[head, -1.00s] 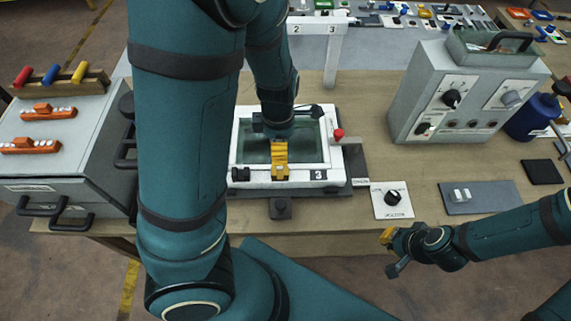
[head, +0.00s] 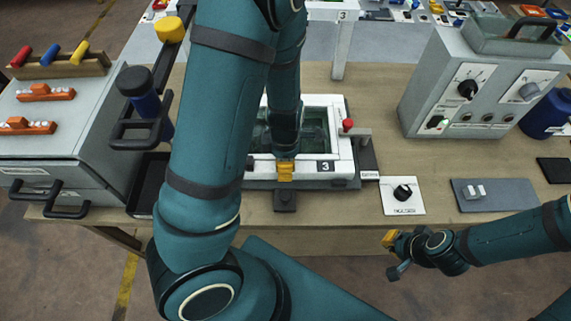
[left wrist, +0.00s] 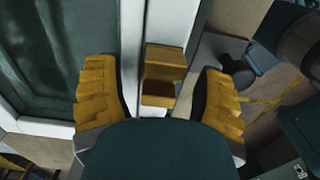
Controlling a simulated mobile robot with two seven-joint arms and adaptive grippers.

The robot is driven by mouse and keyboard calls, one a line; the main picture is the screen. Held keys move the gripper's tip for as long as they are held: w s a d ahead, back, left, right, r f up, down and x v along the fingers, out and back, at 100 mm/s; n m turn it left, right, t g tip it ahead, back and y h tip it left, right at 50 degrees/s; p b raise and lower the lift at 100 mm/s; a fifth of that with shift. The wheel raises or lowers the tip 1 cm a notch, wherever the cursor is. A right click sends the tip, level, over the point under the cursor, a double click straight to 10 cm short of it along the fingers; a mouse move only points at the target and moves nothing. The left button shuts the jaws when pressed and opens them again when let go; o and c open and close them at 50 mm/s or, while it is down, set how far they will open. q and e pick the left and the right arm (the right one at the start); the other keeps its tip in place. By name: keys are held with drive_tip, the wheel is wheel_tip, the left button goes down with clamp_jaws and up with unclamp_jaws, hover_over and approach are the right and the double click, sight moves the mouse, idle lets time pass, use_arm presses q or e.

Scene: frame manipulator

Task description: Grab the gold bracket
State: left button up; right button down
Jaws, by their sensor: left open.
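The gold bracket (head: 285,171) sits on the front rail of the white frame (head: 340,172), left of the label 3. In the left wrist view the bracket (left wrist: 163,70) shows as a gold block against the white rail. My left gripper (left wrist: 160,86) is open, with one yellow ribbed finger on each side of the bracket; gaps show between fingers and bracket. In the head view my left forearm hides this gripper. My right gripper (head: 391,255) hangs in front of the table's edge, away from the frame; its jaw state is unclear.
A grey control box (head: 470,105) stands at the right, with a knob plate (head: 402,196) and a dark pad (head: 495,196) before it. A grey cabinet (head: 60,130) with handles stands at the left. A red-knobbed lever (head: 347,125) is at the frame's right side.

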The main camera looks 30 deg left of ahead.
use_arm(q)
drive_tip(key=shift+f, duration=0.1)
clamp_jaws()
idle(0.3)
